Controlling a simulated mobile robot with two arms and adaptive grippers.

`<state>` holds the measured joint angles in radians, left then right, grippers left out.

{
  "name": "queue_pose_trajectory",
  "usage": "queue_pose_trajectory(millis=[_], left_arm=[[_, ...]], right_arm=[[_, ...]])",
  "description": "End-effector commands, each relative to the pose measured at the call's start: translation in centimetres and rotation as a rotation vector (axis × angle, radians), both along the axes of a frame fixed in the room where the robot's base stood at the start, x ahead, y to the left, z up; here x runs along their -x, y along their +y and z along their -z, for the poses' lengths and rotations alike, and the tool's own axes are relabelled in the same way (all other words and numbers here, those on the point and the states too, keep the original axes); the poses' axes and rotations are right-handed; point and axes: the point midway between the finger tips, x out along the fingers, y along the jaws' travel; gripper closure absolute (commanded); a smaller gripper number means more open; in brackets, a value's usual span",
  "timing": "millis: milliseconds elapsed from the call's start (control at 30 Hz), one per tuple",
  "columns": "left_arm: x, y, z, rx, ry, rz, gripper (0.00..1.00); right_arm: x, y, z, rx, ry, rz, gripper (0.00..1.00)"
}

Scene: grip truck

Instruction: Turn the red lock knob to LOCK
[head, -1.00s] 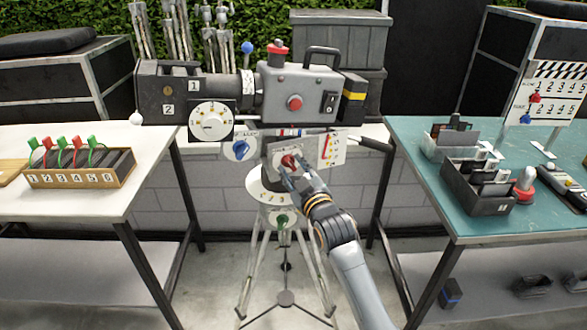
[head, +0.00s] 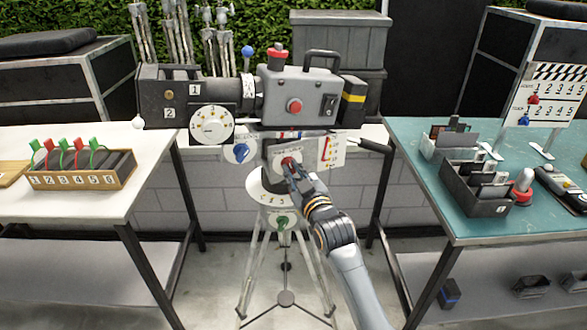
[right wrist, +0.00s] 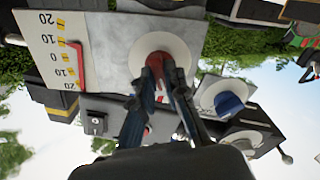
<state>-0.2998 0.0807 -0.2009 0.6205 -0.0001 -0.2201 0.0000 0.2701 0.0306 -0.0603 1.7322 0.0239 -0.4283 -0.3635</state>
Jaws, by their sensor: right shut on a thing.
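The red lock knob (head: 287,161) sits on a pale plate below the camera body, on the tripod head. My right gripper (head: 290,167) reaches up to it from the lower right and covers part of it. In the right wrist view the red knob (right wrist: 154,72) stands between the two fingers of my right gripper (right wrist: 158,75), in front of a white disc. The fingers are shut on it. Any LOCK lettering is too small or hidden to read. My left gripper is not in view.
A blue knob (head: 240,152) is left of the red knob, and a green knob (head: 281,221) is below it. The grey camera (head: 296,92) stands above. A white table (head: 90,200) is at left and a teal table (head: 425,185) at right.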

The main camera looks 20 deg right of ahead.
Motion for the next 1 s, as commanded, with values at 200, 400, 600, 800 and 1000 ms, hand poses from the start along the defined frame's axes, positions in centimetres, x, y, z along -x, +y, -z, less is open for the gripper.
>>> queue_pose_trajectory(millis=[200,400,600,800,1000], left_arm=[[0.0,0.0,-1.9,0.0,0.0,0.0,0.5],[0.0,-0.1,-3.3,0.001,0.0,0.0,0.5],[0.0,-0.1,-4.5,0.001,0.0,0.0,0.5],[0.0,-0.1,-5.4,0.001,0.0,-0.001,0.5],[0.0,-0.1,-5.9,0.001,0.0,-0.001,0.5]], right_arm=[[0.0,0.0,-0.3,-0.183,0.016,0.001,1.0],[0.0,0.0,-0.2,-0.375,0.028,0.001,1.0],[0.0,0.0,-0.2,-0.559,0.037,0.001,1.0],[0.0,0.0,-0.1,-0.718,0.046,0.0,1.0],[0.0,-0.1,0.0,-0.831,0.052,0.001,1.0]])
